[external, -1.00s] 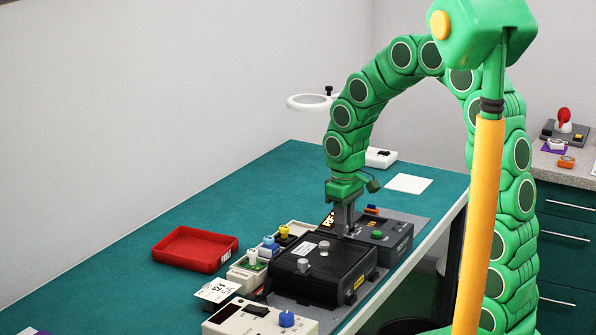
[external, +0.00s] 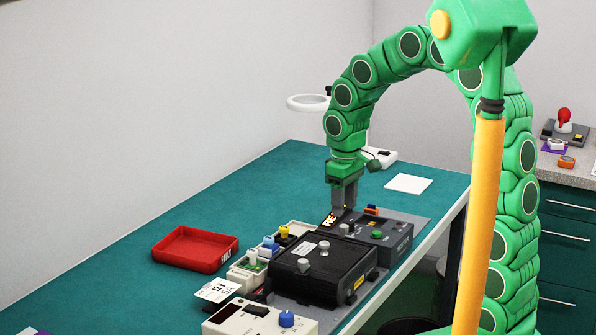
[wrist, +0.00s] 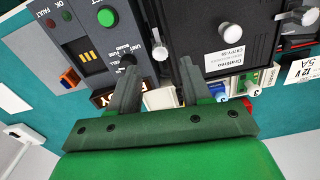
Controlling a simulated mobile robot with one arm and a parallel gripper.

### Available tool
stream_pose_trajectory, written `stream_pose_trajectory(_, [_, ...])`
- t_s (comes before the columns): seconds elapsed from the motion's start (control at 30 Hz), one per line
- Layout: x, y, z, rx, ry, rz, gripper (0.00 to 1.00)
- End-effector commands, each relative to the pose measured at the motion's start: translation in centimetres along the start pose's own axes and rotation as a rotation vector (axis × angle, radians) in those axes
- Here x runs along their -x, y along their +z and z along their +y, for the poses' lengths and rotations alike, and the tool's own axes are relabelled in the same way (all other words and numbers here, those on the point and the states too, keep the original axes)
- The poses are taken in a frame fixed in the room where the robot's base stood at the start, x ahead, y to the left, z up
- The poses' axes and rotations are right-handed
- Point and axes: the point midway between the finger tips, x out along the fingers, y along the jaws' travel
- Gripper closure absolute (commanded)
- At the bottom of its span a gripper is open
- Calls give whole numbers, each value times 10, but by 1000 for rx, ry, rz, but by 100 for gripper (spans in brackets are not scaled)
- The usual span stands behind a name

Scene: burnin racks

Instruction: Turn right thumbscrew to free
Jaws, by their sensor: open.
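A black box (external: 320,275) stands at the front of the bench, with two grey knobs, a nearer one (external: 302,265) and a farther one (external: 323,248), on its top. A third small grey thumbscrew (external: 343,228) stands at its back edge, beside the dark grey panel unit (external: 400,241). My gripper (external: 346,208) is above and behind that thumbscrew, apart from it. In the wrist view the thumbscrew's pale round head (wrist: 160,53) shows between and beyond the tips of my open, empty gripper (wrist: 158,68). A larger pale knob (wrist: 225,18) shows on the black box.
The panel unit has a green button (wrist: 107,16). An orange connector (wrist: 69,78) lies beside it. Coloured plugs, including a blue one (wrist: 217,89), line the box's other side. A red tray (external: 195,268) sits at left. The teal bench (external: 290,185) behind is mostly clear.

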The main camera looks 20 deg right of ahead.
Motion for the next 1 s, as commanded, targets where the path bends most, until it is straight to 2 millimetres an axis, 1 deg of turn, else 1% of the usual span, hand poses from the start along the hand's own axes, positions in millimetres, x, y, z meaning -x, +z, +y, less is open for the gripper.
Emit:
stream_pose_trajectory(0.03, [8,0,0,0,0,0,52])
stream_pose_trajectory(0.13, [20,0,0,0,-1,-2,52])
stream_pose_trajectory(0.3, [28,0,0,0,-1,-3,52])
stream_pose_trajectory(0.57, [28,1,0,3,-1,-4,52])
stream_pose_trajectory(0.83, [28,1,0,92,1,-5,52])
stream_pose_trajectory(1.0, [21,1,0,98,-2,-6,52])
